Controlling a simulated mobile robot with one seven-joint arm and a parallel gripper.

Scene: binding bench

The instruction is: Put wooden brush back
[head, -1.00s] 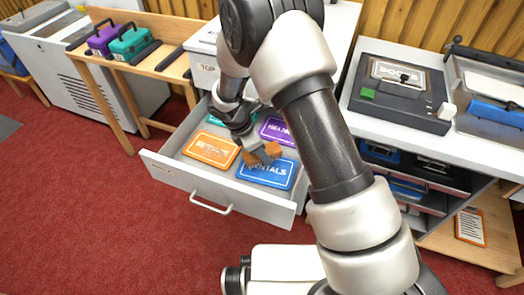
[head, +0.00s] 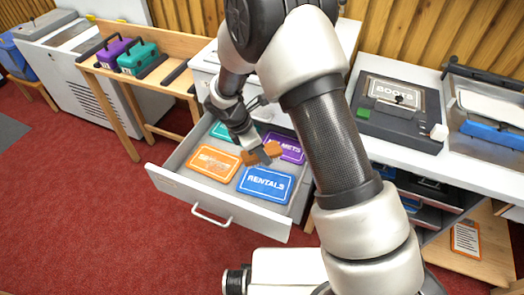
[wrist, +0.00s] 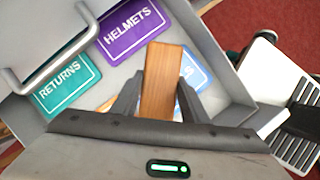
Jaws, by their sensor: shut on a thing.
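The wooden brush shows in the wrist view as a plain brown wooden block (wrist: 162,80) between my two dark fingers. In the head view its orange-brown ends (head: 272,149) stick out on both sides of a finger. My gripper (head: 261,154) is shut on it, above the open drawer (head: 176,183). The brush appears clear of the signs below. In the wrist view it covers part of a blue sign. Any bristles are hidden.
The drawer holds an orange sign (head: 214,162), a blue RENTALS sign (head: 265,184), a purple HELMETS sign (wrist: 130,29) and a teal RETURNS sign (wrist: 67,86). A dark press with a BOOTS plate (head: 397,95) stands on the right counter. Purple (head: 113,53) and teal (head: 139,58) cases sit at left.

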